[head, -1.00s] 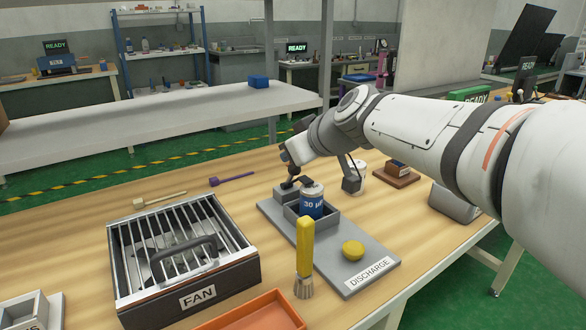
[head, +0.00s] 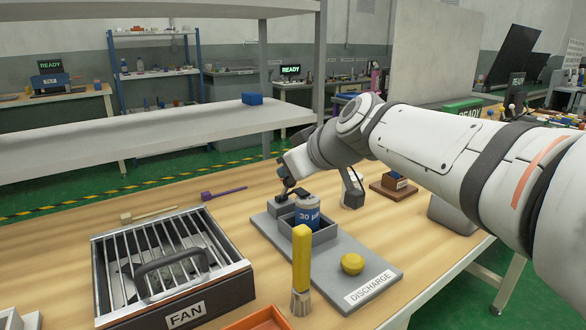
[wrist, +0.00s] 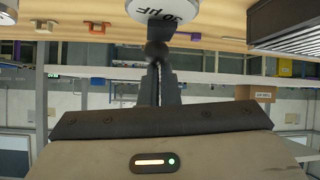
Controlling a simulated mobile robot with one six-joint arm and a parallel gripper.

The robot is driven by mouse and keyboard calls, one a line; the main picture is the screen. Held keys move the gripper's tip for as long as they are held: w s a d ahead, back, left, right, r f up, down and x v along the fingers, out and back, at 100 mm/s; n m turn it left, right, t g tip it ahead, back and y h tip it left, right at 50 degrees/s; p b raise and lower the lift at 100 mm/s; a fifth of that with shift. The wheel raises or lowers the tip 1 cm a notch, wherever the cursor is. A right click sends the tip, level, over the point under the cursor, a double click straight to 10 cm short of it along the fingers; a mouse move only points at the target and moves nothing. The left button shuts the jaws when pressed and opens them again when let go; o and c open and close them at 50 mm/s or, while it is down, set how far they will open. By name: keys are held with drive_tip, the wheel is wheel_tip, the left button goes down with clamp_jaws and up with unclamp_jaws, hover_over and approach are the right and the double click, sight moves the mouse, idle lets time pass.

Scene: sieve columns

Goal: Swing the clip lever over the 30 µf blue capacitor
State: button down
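The 30 µF blue capacitor (head: 308,214) stands upright in a grey open-topped holder on the grey DISCHARGE plate (head: 345,262). Its pale labelled end shows at the top of the wrist view (wrist: 165,10). The dark clip lever (head: 302,192) is at the far left side of the capacitor, above a small grey block (head: 281,206). My gripper (head: 286,189) is low over that block, beside the capacitor. In the wrist view my gripper's fingers (wrist: 157,72) are close together, with the lever's dark round knob (wrist: 157,48) at their tips. The exact contact is partly hidden.
The FAN unit (head: 172,268) is at left. Bare table lies between fan and plate.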

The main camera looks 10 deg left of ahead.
drive_tip(key=shift+d+f, duration=0.1)
drive_tip(key=shift+f, duration=0.3)
wheel_tip(320, 180, up, 4)
drive_tip(key=w+a+p, duration=0.1)
drive_tip(key=a+p, duration=0.1)
drive_tip(key=p, duration=0.1)
drive_tip(key=s+d+f+p+v, duration=0.1)
drive_tip(key=v, duration=0.8)
drive_tip(key=shift+f, duration=0.35)
drive_tip(key=shift+r+p, duration=0.1)
drive_tip(key=shift+p, duration=0.25)
